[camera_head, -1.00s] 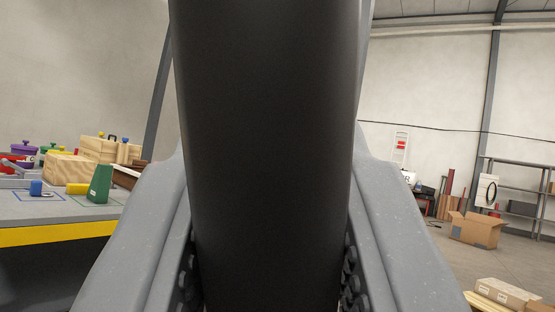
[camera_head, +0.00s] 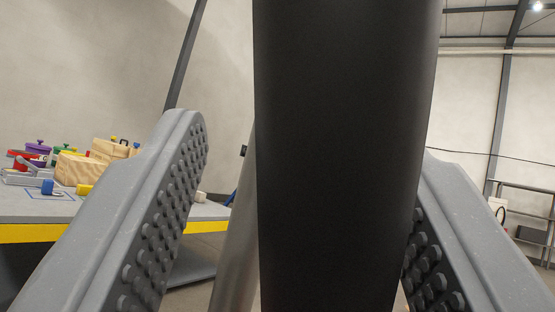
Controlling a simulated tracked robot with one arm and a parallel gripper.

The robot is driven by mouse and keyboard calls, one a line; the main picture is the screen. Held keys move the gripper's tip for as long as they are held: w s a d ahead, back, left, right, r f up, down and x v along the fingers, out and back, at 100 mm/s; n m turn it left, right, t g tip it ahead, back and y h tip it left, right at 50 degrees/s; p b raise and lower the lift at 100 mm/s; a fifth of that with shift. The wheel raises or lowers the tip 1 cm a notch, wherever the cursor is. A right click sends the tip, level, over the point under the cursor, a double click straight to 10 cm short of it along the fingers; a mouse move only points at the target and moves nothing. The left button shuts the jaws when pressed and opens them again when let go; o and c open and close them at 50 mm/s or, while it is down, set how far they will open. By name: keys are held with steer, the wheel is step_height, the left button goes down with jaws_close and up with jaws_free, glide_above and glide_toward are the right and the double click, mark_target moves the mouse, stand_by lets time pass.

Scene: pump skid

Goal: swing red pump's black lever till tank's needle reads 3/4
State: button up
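The pump's black lever (camera_head: 345,150) is a thick dark bar that fills the middle of the view from top to bottom, very close to the camera. My gripper (camera_head: 308,138) is open, its two grey fingers with studded pads standing on either side of the lever. A clear gap shows between the left finger and the lever. The right finger is partly hidden behind the lever's right edge, and I cannot tell whether it touches. The red pump's body, the tank and its needle are not in view.
A grey metal post (camera_head: 236,235) stands just left of the lever. On the left is a yellow-edged table (camera_head: 40,233) with wooden blocks (camera_head: 75,168), a blue piece (camera_head: 47,187) and coloured pots. Shelving (camera_head: 525,215) stands far right.

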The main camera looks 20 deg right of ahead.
steer(key=shift+d, duration=0.3)
steer(key=shift+s+f, duration=0.1)
steer(key=shift+s, duration=0.1)
steer(key=p+v, duration=0.1)
steer(key=v, duration=1.2)
steer(key=shift+p, duration=0.4)
steer(key=shift+s+a+f, duration=0.15)
steer(key=shift+a, duration=0.05)
steer(key=shift+d+f, duration=0.1)
